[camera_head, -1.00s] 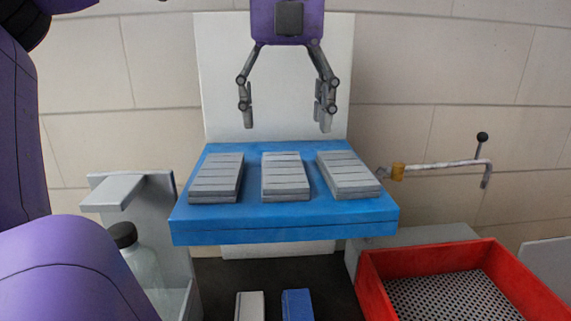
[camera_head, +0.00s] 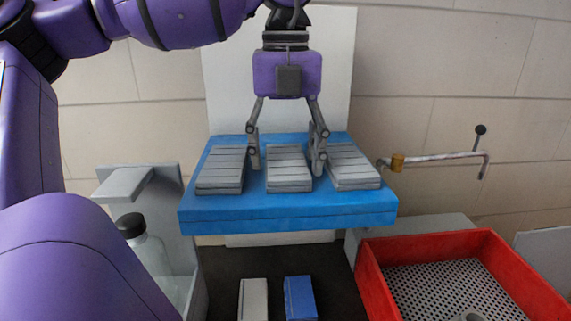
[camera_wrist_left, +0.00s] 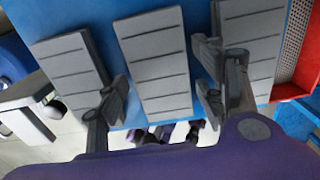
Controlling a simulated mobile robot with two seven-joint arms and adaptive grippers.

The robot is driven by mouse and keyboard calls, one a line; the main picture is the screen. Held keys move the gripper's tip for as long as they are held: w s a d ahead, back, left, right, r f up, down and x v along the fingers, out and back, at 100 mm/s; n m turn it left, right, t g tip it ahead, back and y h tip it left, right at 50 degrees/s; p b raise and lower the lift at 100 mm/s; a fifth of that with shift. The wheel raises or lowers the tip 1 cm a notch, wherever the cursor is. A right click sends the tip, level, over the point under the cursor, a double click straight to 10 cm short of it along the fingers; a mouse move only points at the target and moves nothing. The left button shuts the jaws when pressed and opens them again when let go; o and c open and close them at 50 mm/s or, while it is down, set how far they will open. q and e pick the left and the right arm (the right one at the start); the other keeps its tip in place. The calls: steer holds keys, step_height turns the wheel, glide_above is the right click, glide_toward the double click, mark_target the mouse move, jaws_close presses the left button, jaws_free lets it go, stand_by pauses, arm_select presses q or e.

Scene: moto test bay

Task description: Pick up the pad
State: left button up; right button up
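Three grey grooved pads lie on a blue platform (camera_head: 290,213): a left pad (camera_head: 221,170), a middle pad (camera_head: 288,170) and a right pad (camera_head: 350,168). My left gripper (camera_head: 286,165) is open and lowered over the middle pad, one finger on each side of it. The fingers are in the gaps between the pads. In the left wrist view the open gripper (camera_wrist_left: 162,100) also straddles the middle pad (camera_wrist_left: 156,60), with a gap visible on the left. I cannot tell whether the right finger touches a pad. My right gripper is not in view.
A red tray (camera_head: 376,285) with a perforated floor stands at the lower right. A bottle (camera_head: 150,250) with a dark cap is at the lower left beside a grey stand (camera_head: 124,184). A lever (camera_head: 440,159) sticks out right of the platform. A white panel (camera_head: 333,70) stands behind.

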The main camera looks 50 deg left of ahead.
arm_select(q)
steer(key=c, duration=0.5)
steer(key=shift+o, duration=0.2)
